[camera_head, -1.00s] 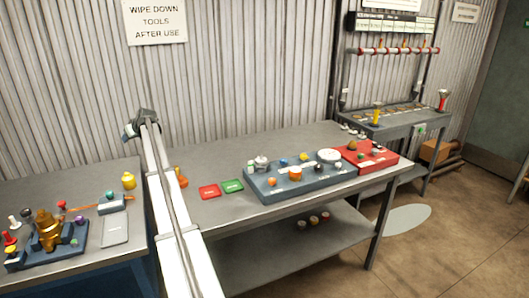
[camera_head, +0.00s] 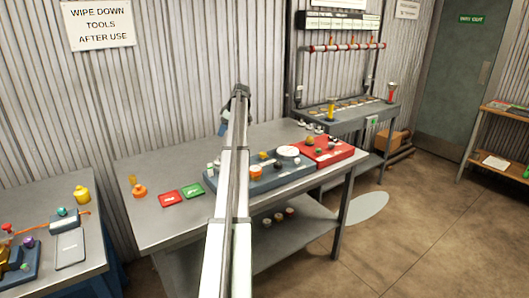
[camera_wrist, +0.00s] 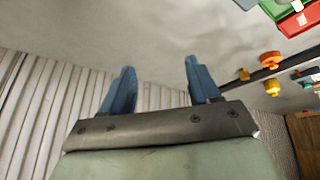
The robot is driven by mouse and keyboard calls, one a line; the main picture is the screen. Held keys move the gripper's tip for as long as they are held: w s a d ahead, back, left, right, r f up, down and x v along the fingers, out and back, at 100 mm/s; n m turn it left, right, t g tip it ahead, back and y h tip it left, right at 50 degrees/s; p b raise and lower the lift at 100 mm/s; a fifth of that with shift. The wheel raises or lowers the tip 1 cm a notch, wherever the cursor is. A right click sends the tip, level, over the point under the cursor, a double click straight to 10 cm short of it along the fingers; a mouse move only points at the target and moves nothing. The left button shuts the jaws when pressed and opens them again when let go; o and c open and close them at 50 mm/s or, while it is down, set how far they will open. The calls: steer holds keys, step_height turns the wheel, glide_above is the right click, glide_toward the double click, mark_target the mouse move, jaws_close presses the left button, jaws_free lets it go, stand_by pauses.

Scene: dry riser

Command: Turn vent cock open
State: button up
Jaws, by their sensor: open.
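I cannot tell for sure which fitting is the vent cock. A blue fixture board (camera_head: 262,181) on the middle bench carries an orange knob (camera_head: 255,171), small blue and yellow knobs and a round white dial (camera_head: 288,151). My arm hides part of this board. A second blue fixture (camera_head: 20,268), with brass, red and purple fittings, is cut off at the left edge. My gripper (camera_head: 222,127) is raised above the middle bench, apart from the fittings. In the wrist view its two blue fingers (camera_wrist: 160,68) are spread with nothing between them.
A pipe rack rises behind the benches.

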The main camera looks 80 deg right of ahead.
steer(key=y, duration=0.1)
glide_toward(263, 153)
steer(key=shift+n+g, duration=0.4)
steer(key=x, duration=0.8)
steer(key=shift+w+d+f, duration=0.1)
steer(key=shift+w+d, duration=0.05)
steer(key=shift+w, duration=0.2)
steer(key=c, duration=1)
